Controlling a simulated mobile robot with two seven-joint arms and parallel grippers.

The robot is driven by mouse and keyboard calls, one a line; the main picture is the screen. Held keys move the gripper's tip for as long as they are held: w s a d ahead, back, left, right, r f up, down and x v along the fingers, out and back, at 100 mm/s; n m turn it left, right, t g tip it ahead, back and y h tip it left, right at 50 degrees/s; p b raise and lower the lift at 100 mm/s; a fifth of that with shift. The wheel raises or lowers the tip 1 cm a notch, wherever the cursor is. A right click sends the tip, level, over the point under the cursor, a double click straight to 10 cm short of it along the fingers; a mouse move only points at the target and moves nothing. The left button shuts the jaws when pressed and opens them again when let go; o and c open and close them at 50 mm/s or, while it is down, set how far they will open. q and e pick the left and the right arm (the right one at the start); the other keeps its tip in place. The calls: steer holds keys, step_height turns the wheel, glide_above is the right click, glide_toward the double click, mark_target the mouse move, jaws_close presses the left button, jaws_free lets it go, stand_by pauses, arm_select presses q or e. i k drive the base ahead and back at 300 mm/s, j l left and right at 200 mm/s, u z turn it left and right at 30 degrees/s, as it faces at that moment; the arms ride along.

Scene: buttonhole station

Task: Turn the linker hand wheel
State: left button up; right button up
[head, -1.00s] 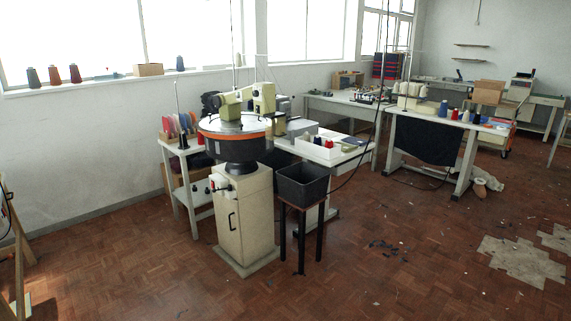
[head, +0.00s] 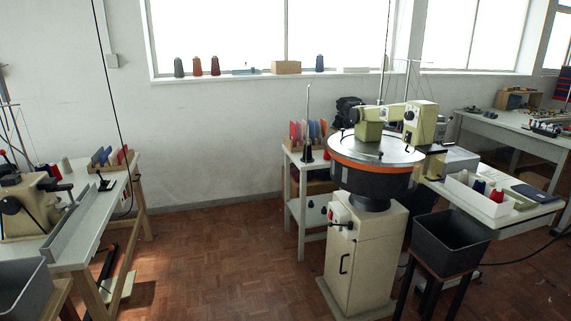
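The linker (head: 376,152) stands right of centre in the head view. It has a wide round silver top, an orange ring and a dark drum below, on a cream cabinet (head: 362,255). Its cream head (head: 420,122) sits above the plate on the right side. A dark rounded part (head: 349,111) shows behind the head at the left. I cannot tell for sure which part is the hand wheel. Neither of my grippers is in view.
A sewing table (head: 95,215) is at far left. Open parquet floor (head: 220,255) lies between them.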

mark_target(354, 114)
steer(key=i+j+z, duration=0.1)
steer(key=i, duration=0.4)
steer(key=i+j, duration=0.1)
steer(key=i, duration=0.35)
steer(key=i+j+z, duration=0.15)
steer(key=i, duration=0.35)
